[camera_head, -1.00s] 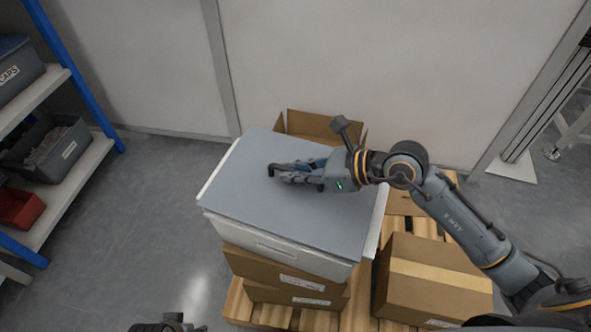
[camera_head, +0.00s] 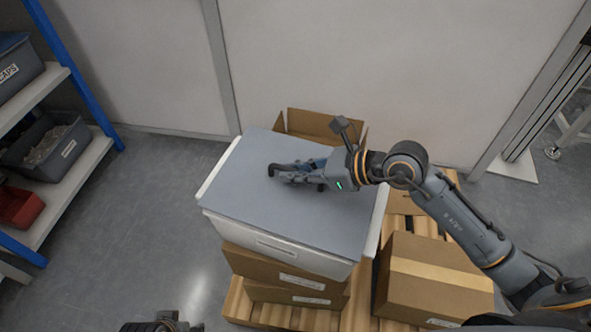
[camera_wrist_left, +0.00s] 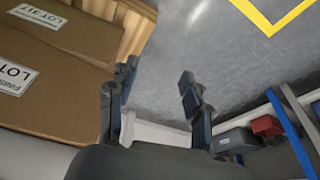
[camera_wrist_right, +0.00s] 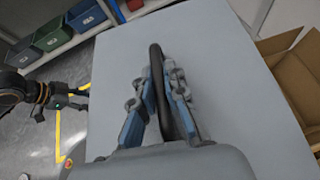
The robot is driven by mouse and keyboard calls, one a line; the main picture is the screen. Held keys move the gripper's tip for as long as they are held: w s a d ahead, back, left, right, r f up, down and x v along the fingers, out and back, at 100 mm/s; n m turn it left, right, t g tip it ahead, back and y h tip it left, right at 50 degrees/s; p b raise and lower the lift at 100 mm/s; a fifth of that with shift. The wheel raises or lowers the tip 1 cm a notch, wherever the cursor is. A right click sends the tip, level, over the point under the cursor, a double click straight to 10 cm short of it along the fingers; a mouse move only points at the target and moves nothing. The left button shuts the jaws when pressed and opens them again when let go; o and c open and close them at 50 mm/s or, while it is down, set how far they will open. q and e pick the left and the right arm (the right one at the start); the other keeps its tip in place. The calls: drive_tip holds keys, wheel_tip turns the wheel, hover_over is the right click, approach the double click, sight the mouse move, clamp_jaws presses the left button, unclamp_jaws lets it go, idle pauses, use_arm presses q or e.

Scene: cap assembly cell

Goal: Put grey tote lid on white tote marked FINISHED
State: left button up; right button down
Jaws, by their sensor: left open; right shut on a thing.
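The grey lid (camera_head: 240,190) lies flat over the top of the white tote (camera_head: 300,262). White tote edges show along the left and right sides of the lid; I cannot tell whether it is fully seated. My right gripper (camera_head: 274,170) is shut on the lid's dark looped handle (camera_wrist_right: 156,60), near the middle of the lid. The tote's front marking is too small to read. My left gripper (camera_wrist_left: 157,75) is open and empty, low in front of the stack; only its top shows at the bottom of the head view.
The tote stands on cardboard boxes (camera_head: 245,266) on a wooden pallet (camera_head: 240,305). A taped carton (camera_head: 430,280) stands to the right, and an open carton (camera_head: 320,125) behind. A blue-framed shelf (camera_head: 75,185) with bins is at the left. The floor between is clear.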

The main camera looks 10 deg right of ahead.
use_arm(q)
drive_tip(key=shift+r, duration=0.15)
drive_tip(key=shift+r, duration=0.65)
use_arm(e)
drive_tip(key=shift+f, duration=0.25)
use_arm(q)
drive_tip(key=shift+r+b, duration=0.3)
drive_tip(key=shift+r, duration=0.05)
use_arm(e)
drive_tip(key=shift+f, duration=0.15)
use_arm(q)
drive_tip(key=shift+r, duration=0.15)
use_arm(e)
drive_tip(key=c, duration=1.3)
unclamp_jaws()
use_arm(q)
drive_tip(key=shift+s+a+r, duration=0.1)
drive_tip(key=shift+r, duration=0.05)
use_arm(e)
drive_tip(key=shift+f, duration=0.1)
